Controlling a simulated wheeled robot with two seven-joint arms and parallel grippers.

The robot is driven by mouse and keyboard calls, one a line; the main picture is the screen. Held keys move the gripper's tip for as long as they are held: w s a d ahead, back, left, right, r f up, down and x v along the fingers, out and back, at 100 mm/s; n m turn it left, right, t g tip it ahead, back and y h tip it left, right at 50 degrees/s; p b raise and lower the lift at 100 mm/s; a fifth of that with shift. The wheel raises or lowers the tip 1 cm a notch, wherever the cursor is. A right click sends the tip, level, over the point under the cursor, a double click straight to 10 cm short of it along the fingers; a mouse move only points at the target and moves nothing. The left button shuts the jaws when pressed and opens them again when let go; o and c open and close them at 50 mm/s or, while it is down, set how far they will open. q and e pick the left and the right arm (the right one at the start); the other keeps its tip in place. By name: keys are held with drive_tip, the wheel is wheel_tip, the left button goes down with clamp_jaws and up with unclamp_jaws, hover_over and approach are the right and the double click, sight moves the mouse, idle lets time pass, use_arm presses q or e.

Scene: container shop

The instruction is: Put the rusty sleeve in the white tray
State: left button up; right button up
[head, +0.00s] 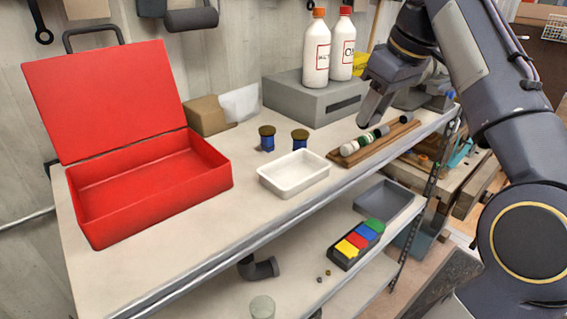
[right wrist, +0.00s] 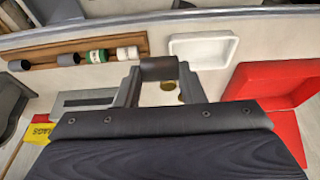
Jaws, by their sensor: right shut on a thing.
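The rusty sleeve (right wrist: 162,68) is a short dark brown cylinder. In the right wrist view it lies crosswise between the fingertips of my right gripper (right wrist: 160,80), which is shut on it. The white tray (head: 300,187) is shallow and empty, on the bench left of the gripper. It also shows in the right wrist view (right wrist: 203,48), above and right of the sleeve, apart from it. My left gripper is not in view.
The wooden rack (head: 337,155) holds several white, green-banded and grey cylinders. Two blue, brown-topped pieces (head: 267,138) (head: 299,139) stand behind the tray. An open red toolbox (head: 150,205) is at left. Two white bottles (head: 316,55) (head: 343,50) stand on a grey box (head: 310,98).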

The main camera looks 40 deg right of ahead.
drive_tip(key=w+a+f+b, duration=0.1)
drive_tip(key=w+a+f, duration=0.7)
drive_tip(key=w, duration=0.1)
drive_tip(key=shift+a+f, duration=0.4)
drive_tip(key=shift+w+a+f, duration=0.1)
drive_tip(key=shift+a+f, duration=0.05)
drive_tip(key=shift+f, duration=0.8)
drive_tip(key=shift+w+a+f, duration=0.1)
drive_tip(key=shift+f, duration=0.85)
drive_tip(key=shift+f, duration=0.15)
drive_tip(key=o, duration=1.1)
drive_tip(key=p+v, duration=0.1)
drive_tip(key=v, duration=1.1)
drive_tip(key=shift+p, duration=0.3)
